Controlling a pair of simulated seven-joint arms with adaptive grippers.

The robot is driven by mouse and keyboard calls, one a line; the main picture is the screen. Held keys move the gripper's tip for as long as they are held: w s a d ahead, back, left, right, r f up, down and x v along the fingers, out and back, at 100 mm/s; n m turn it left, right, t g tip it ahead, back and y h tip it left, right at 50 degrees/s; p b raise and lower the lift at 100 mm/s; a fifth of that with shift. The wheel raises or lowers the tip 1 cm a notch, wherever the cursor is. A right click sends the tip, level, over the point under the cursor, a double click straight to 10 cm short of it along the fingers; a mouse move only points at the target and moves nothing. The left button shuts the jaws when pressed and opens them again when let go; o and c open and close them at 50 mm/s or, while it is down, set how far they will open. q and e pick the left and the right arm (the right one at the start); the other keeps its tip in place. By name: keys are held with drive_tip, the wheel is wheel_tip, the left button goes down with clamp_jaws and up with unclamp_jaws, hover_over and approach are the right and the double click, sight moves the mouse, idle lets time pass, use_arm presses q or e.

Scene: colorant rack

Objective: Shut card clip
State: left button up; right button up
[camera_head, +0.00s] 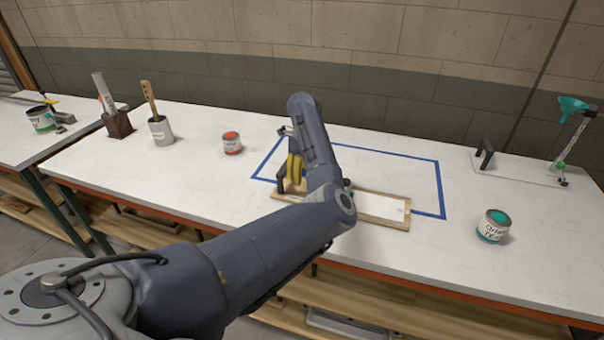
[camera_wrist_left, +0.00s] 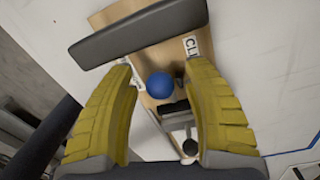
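The card clip (camera_wrist_left: 168,112) shows in the left wrist view as dark metal parts and a blue ball knob (camera_wrist_left: 159,86) on a wooden board (camera_wrist_left: 150,52). A label reading "CLI" is partly visible. A thick black bar (camera_wrist_left: 135,32) crosses the board just beyond the fingertips. My left gripper (camera_wrist_left: 160,68) is open, its yellow fingers apart on either side of the blue knob. In the head view my left gripper (camera_head: 294,168) is over the left end of the board (camera_head: 385,220); my arm hides much of the clip there. My right gripper is not in view.
Blue tape (camera_head: 400,153) outlines an area around the board on the white table. A red-topped can (camera_head: 232,144) stands left, a teal-topped can (camera_head: 493,226) right. A brush pot (camera_head: 160,131) stands farther left; a stand with a teal funnel (camera_head: 573,105) is far right.

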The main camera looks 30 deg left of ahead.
use_arm(q)
clamp_jaws()
